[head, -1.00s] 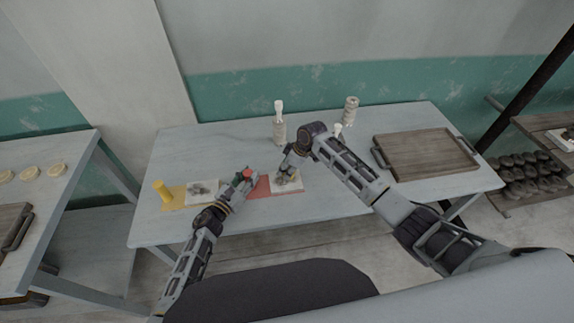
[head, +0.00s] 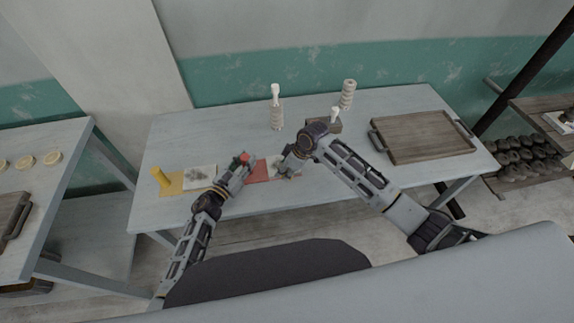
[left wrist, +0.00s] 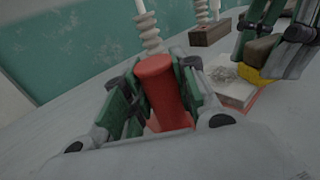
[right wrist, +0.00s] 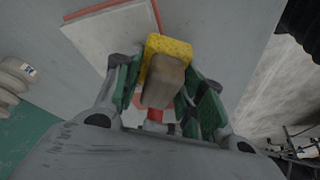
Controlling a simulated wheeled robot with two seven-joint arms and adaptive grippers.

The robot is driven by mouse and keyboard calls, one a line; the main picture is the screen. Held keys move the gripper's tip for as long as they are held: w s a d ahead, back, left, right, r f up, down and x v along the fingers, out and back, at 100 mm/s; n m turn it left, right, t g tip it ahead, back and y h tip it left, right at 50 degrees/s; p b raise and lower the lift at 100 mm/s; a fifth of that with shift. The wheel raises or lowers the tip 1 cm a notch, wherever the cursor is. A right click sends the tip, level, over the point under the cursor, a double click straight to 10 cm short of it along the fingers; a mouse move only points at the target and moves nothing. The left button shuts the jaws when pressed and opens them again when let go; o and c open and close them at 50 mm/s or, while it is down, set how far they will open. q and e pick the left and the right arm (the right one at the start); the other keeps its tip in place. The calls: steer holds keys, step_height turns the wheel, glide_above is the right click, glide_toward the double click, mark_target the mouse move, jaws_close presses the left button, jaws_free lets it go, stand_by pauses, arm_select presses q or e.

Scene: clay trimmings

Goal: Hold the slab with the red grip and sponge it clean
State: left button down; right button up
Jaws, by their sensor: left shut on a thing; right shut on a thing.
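My left gripper (left wrist: 150,95) is shut on the upright red grip (left wrist: 160,85), at the left end of a red board (head: 258,172). A white slab (left wrist: 238,92) lies on that board. Grey smears show on it in the left wrist view. My right gripper (right wrist: 158,92) is shut on the brown block-like back (right wrist: 163,82) of a yellow sponge (right wrist: 172,46). The sponge is at the slab's edge, low over or on it; I cannot tell if they touch. My right gripper hides part of the slab in the head view.
A second smeared slab (head: 200,177) lies on a yellow board with a yellow grip (head: 161,179) at left. White ribbed bottle-like items (head: 276,110) (head: 347,95) and a brown block (head: 328,125) stand behind. A wooden tray (head: 415,137) occupies the right. The table's middle back is fairly clear.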

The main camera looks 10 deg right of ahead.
mark_target(278, 168)
steer(key=shift+a, duration=0.5)
steer(key=shift+w+a, duration=0.15)
steer(key=shift+w, duration=5)
steer(key=shift+s+a, duration=0.1)
steer(key=shift+a, duration=0.8)
steer(key=shift+s+f, duration=0.15)
steer(key=shift+s, duration=4.7)
steer(key=shift+s+r, duration=0.2)
steer(key=shift+r, duration=4.05)
